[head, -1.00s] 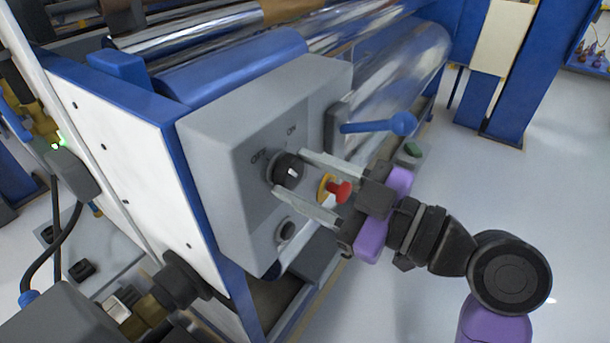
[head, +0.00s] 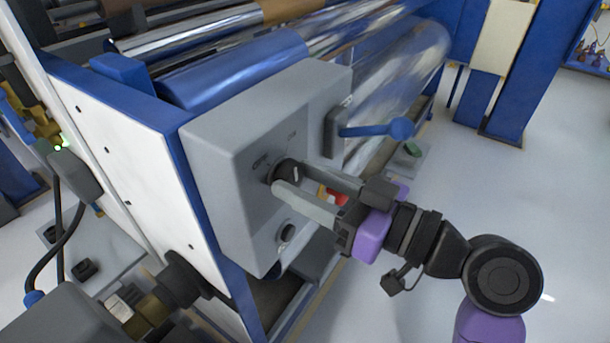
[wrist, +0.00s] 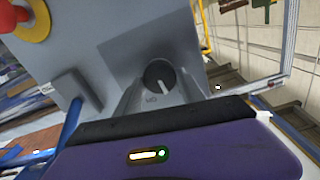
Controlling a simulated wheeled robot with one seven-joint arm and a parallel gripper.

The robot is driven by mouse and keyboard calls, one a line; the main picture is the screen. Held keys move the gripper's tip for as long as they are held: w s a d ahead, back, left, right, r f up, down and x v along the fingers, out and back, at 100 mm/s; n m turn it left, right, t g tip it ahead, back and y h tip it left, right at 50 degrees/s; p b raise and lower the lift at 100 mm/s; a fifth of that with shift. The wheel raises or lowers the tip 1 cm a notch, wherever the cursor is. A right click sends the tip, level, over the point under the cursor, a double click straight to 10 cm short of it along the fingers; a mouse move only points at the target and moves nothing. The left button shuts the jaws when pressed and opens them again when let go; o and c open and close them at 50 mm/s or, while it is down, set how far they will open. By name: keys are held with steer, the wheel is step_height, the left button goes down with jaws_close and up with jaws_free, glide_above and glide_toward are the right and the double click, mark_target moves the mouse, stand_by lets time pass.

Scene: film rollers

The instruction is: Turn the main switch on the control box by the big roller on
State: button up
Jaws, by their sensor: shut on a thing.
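The main switch is a round black knob (head: 286,169) with a white mark, on the front of the grey control box (head: 226,190) by the big roller. Faint OFF and ON lettering lies beside it. My gripper (head: 288,178) is shut on the knob, one grey finger on each side. In the wrist view the knob (wrist: 158,75) shows between the fingers. Its white mark points down and slightly right, near a small label. The fingers hide part of the knob in the head view.
A red emergency button (head: 340,197) on the box is partly behind my fingers. A small black round control (head: 287,232) sits below. A blue lever (head: 380,130) sticks out at the box's right side, close above my gripper. Open floor lies to the right.

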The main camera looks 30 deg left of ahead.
steer(key=m+p, duration=0.2)
steer(key=m, duration=0.2)
steer(key=shift+r, duration=0.1)
steer(key=shift+m+p, duration=1.15)
steer(key=shift+m, duration=0.75)
steer(key=shift+f, duration=0.2)
steer(key=o, duration=1.4)
steer(key=shift+c, duration=0.2)
steer(key=shift+d, duration=0.15)
steer(key=s+d+b, duration=0.1)
steer(key=d+b, duration=0.1)
steer(key=d, duration=0.5)
steer(key=shift+d, duration=0.25)
